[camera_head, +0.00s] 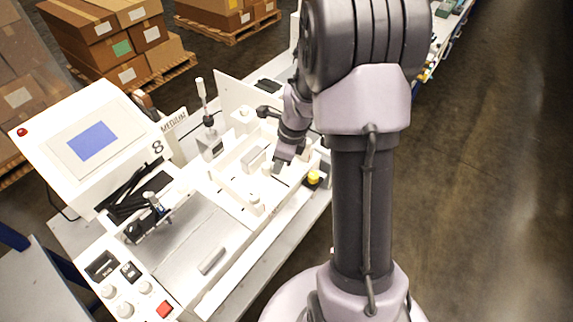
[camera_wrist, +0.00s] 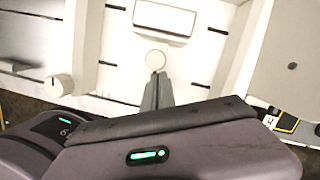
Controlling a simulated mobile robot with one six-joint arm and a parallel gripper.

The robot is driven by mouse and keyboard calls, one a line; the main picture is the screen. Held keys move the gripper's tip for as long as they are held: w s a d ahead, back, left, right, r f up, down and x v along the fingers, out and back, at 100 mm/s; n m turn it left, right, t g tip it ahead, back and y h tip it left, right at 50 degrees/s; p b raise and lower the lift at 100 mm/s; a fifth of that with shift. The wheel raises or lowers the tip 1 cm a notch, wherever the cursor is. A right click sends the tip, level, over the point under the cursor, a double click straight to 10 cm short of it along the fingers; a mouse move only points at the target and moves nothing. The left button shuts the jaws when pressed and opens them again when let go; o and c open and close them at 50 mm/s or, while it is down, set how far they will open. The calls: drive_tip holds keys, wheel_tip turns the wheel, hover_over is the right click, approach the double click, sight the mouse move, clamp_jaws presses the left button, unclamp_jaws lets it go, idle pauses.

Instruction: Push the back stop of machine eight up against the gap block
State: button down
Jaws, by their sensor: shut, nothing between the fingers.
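Machine eight (camera_head: 157,148) has a white body with the number 8 beside its tilted screen. My gripper (camera_head: 278,167) is shut and empty, pointing down over the white bed at the machine's right side. In the wrist view its closed fingertips (camera_wrist: 156,84) are just below a round white knob (camera_wrist: 155,60); I cannot tell if they touch it. A pale rectangular block (camera_wrist: 165,18), perhaps the gap block, lies beyond the knob and also shows in the head view (camera_head: 253,158). Space shows between knob and block. I cannot tell for sure which part is the back stop.
Another white knob (camera_wrist: 58,86) stands left of my fingers in the wrist view. A yellow button (camera_head: 313,178) sits right of my gripper. A black-handled lever clamp (camera_head: 150,210) and a red button (camera_head: 164,309) are nearer the front. Cardboard boxes (camera_head: 110,40) stand behind.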

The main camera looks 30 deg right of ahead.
drive_tip(key=shift+d, duration=0.1)
drive_tip(key=shift+w+a+p, duration=0.2)
drive_tip(key=shift+w+a, duration=0.05)
drive_tip(key=shift+w, duration=0.35)
drive_tip(key=shift+w+a+p, duration=0.2)
drive_tip(key=shift+w+p, duration=0.05)
drive_tip(key=shift+w, duration=0.4)
drive_tip(key=shift+w+a+p, duration=0.2)
drive_tip(key=shift+w+a, duration=0.05)
drive_tip(key=shift+w, duration=0.35)
